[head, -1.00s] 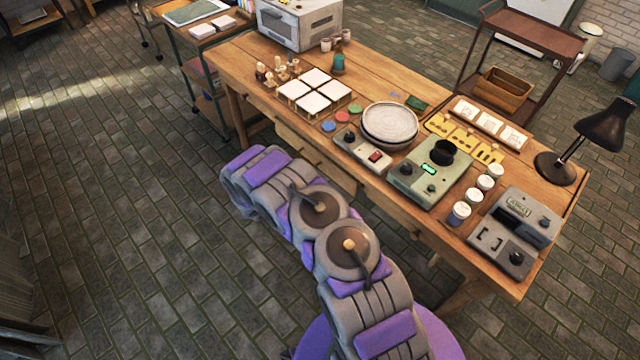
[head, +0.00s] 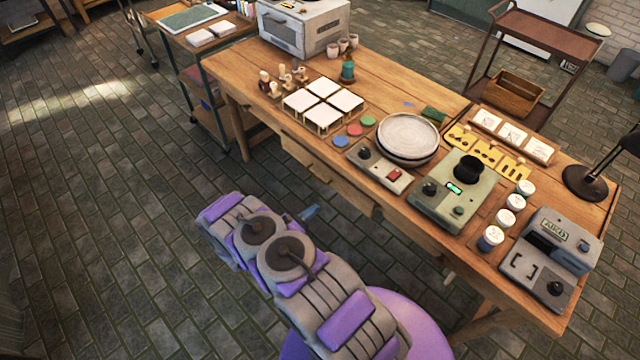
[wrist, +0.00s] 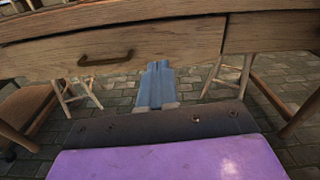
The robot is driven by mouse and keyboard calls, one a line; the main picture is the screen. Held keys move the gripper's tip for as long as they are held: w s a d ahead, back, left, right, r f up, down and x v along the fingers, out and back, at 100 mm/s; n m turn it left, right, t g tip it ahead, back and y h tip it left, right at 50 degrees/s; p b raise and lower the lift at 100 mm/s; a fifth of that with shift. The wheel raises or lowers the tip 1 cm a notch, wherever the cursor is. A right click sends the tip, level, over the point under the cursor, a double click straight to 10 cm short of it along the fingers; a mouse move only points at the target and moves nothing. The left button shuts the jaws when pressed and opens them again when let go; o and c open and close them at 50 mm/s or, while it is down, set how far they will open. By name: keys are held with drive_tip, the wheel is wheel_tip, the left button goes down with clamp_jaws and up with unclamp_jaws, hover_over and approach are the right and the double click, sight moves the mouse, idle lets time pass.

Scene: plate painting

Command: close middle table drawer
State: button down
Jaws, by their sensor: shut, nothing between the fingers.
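The wooden table (head: 390,75) has drawer fronts along its near side. One drawer front (head: 320,170) shows below the tabletop in the head view. In the wrist view a wooden drawer front (wrist: 60,55) with a dark bar handle (wrist: 105,60) fills the upper left and ends at a slanted edge. I cannot tell if it is the middle one, or how far it stands out. My gripper (wrist: 158,68) is shut and empty, its blue fingers pointing toward the drawer's lower edge, right of the handle. In the head view its blue tip (head: 310,211) is apart from the table front.
The tabletop holds white tiles (head: 322,103), a round plate (head: 408,137), grey devices (head: 455,190) and jars (head: 490,238). A cart (head: 200,60) stands at the table's left end. Stools (wrist: 75,95) show under the table. Open tiled floor lies left of my arm.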

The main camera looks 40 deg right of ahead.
drive_tip(key=m, duration=0.1)
drive_tip(key=b, duration=0.4)
approach(344, 183)
drive_tip(key=d, duration=0.3)
drive_tip(key=d+f, duration=0.1)
drive_tip(key=d, duration=0.1)
drive_tip(key=shift+d, duration=0.35)
drive_tip(key=shift+w+d+r, duration=0.15)
drive_tip(key=shift+d, duration=0.15)
drive_tip(key=shift+d+r, duration=0.1)
drive_tip(key=shift+r, duration=0.1)
drive_tip(key=shift+d, duration=0.3)
